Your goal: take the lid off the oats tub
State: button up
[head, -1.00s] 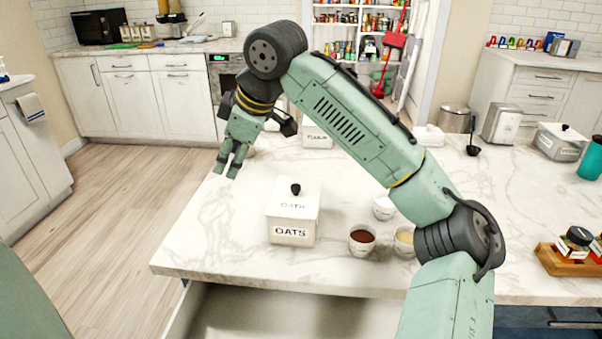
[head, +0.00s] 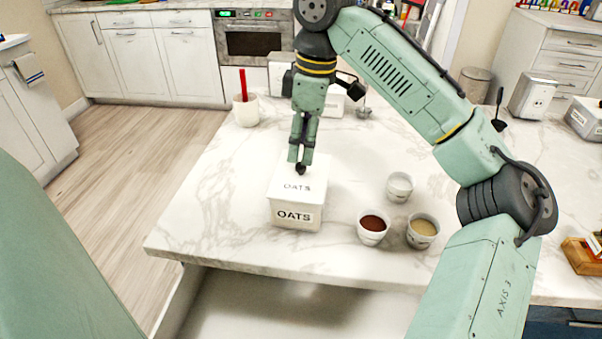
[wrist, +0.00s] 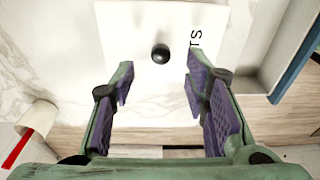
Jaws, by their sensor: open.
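The oats tub (head: 297,214) is a white square box with "OATS" on its front, standing on the marble counter near its front edge. Its white lid (head: 288,188) is on, with a round black knob (head: 300,169) on top. My gripper (head: 301,158) points down over the lid, its fingertips close to the knob. In the wrist view the lid (wrist: 130,84) lies beyond the open fingers, and the knob (wrist: 160,53) shows centred ahead of the gap between the fingertips. The fingers are apart and empty. I cannot tell whether the fingertips are level with the knob.
Small cups with brown (head: 373,227) and tan (head: 422,231) contents and a white cup (head: 398,187) stand right of the tub. A cup with a red handle (head: 245,109) stands behind left. A wooden tray (head: 580,262) is at far right. The counter left of the tub is clear.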

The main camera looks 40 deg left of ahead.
aim_at(301, 170)
notch_tip(301, 170, down, 4)
jog(key=shift+s+a+f+p, duration=0.1)
jog(key=shift+a+f+p, duration=0.1)
jog(key=shift+p, duration=0.1)
jog(key=shift+c, duration=0.2)
grip_shut()
